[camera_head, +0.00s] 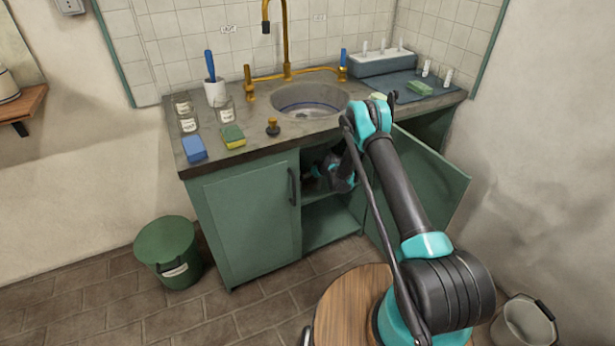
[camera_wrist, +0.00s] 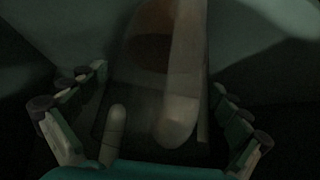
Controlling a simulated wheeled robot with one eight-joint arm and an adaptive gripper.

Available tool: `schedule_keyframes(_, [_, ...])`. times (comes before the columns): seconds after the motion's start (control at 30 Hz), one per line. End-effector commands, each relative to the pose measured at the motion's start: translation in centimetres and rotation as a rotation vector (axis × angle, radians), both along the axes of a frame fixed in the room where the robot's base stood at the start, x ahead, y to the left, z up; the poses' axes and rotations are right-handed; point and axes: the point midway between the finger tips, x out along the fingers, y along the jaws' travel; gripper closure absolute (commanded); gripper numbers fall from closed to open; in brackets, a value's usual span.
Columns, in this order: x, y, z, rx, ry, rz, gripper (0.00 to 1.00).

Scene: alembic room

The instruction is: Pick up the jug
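My gripper (camera_head: 325,172) reaches into the open cupboard under the sink, partly hidden by my arm. In the dark wrist view its fingers stand wide apart on either side of the picture (camera_wrist: 160,82). Between and beyond them is a dim, rounded, see-through body with a brownish patch, probably the jug (camera_wrist: 150,45). A pale upright bar with a rounded lower end (camera_wrist: 178,120) shows in front of it; it may be the jug's handle. I cannot tell whether the fingers touch it. A smaller pale rounded peg (camera_wrist: 115,128) stands at lower left. The jug cannot be made out in the head view.
The right cupboard door (camera_head: 432,180) stands open beside my arm; the left door (camera_head: 247,215) is shut. Jars, sponges (camera_head: 194,148) and a basin (camera_head: 308,97) are on the counter (camera_head: 265,140) above.

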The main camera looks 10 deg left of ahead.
Motion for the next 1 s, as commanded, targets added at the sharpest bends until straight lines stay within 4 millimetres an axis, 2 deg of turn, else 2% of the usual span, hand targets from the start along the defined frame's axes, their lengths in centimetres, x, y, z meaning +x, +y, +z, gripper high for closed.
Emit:
schedule_keyframes(0.07, [0.00, 0.01, 0.01, 0.000, 0.000, 0.000, 0.05])
schedule_keyframes(0.53, [-0.01, 0.04, 0.02, 0.000, 0.000, 0.000, 0.62])
schedule_keyframes(1.0, [0.10, 0.17, 0.45, 0.001, -0.001, 0.000, 0.63])
